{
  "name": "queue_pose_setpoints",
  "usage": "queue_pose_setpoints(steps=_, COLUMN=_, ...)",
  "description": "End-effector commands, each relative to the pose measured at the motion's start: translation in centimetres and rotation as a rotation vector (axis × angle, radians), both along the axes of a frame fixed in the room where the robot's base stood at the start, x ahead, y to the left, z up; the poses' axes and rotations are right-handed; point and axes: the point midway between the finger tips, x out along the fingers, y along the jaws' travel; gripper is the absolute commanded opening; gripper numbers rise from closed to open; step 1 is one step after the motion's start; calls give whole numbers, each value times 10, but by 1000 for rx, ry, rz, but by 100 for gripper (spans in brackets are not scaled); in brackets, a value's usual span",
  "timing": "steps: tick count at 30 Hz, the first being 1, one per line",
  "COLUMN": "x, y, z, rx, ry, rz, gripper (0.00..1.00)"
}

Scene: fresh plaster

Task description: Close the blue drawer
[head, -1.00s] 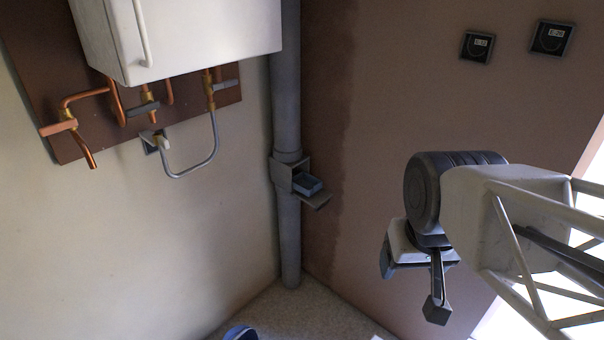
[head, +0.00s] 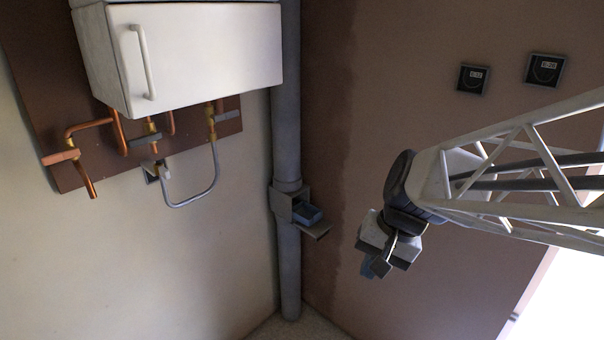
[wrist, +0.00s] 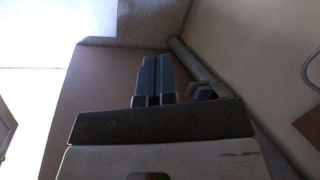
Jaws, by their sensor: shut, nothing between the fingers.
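The small blue drawer (head: 307,213) sticks out of a grey box (head: 281,206) on the vertical pipe in the corner. It is partly open, above a grey flap or ledge (head: 318,231) that juts out toward the right. My gripper (head: 372,268) is right of the drawer and lower in the head view, apart from it and empty. In the wrist view its two fingers (wrist: 155,77) lie together, pointing away from the camera. The grey box (wrist: 204,91) shows there just right of the fingers, partly hidden by my gripper body; the drawer cannot be made out.
The grey pipe (head: 287,120) runs floor to ceiling in the corner. A white cabinet (head: 205,55) hangs at upper left above copper pipes (head: 117,131) and a grey hose (head: 213,180). Two small dark gauges (head: 473,79) are on the brown wall. Space between gripper and drawer looks clear.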

Motion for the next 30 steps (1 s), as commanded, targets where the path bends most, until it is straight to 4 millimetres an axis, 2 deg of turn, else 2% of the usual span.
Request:
queue_pose_setpoints(steps=15, x=89, y=26, z=-26, rx=300, ry=192, rz=-231, gripper=0)
queue_pose_setpoints(steps=30, x=184, y=36, z=-61, rx=586, ry=359, rz=-468, gripper=0)
